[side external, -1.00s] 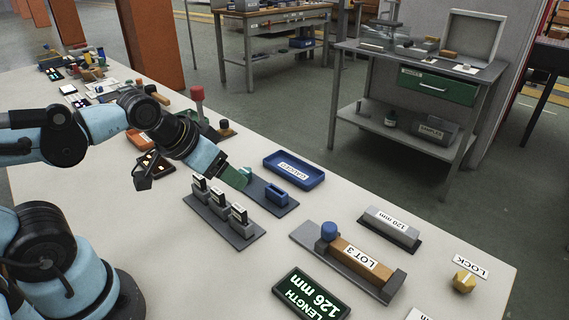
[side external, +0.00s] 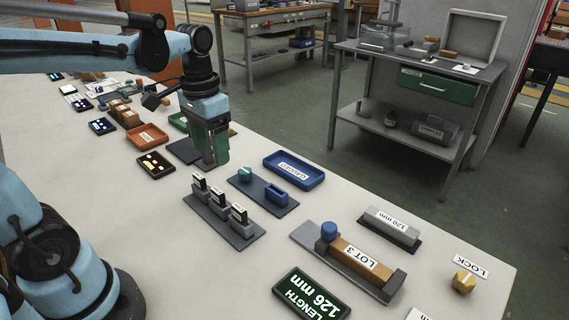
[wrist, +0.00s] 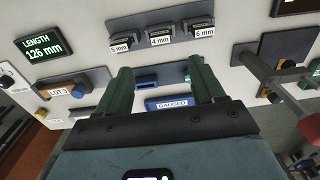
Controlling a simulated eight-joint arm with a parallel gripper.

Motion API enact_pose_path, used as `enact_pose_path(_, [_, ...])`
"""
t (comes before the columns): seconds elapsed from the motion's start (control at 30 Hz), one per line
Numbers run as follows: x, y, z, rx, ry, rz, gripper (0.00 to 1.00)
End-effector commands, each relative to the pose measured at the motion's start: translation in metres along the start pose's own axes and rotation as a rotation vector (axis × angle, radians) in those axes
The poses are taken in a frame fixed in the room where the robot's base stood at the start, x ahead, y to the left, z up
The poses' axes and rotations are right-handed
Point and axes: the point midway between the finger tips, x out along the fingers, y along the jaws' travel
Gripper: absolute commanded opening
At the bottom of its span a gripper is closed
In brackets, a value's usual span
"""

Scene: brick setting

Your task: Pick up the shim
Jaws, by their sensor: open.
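Three shims stand in grey holders on a dark rack (side external: 240,238), labelled 5 mm, 4 mm and 6 mm. In the wrist view the tags show near the top: 5 mm (wrist: 121,48), 4 mm (wrist: 160,41) and 6 mm (wrist: 204,32). My gripper (side external: 214,160) points down, open and empty, above the table behind the rack and apart from it. In the wrist view its green fingers (wrist: 160,75) are spread, with a blue slotted block (wrist: 146,83) and part of its dark plate showing between them.
The blue slotted block and a teal knob (side external: 245,174) sit on a dark plate behind the rack. Beyond is a blue GAUGED tray (side external: 294,170). At right are a LOT 3 block (side external: 360,259), a 120 mm block (side external: 391,226), a yellow lock knob (side external: 464,282) and a 126 mm display (side external: 312,296).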

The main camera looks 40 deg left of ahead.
Motion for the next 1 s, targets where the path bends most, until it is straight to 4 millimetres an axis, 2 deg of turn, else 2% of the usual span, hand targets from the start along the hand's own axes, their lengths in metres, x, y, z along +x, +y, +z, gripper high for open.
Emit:
enact_pose_path(0.17, [0.011, -0.002, 0.000, 0.000, -0.014, 0.003, 0.68])
enact_pose_path(0.5, [0.056, -0.001, 0.000, 0.000, -0.011, 0.002, 0.68])
enact_pose_path(0.87, [0.075, -0.001, 0.001, 0.000, -0.011, 0.002, 0.68])
enact_pose_path(1.0, [0.090, -0.001, 0.001, 0.000, -0.011, 0.002, 0.68])
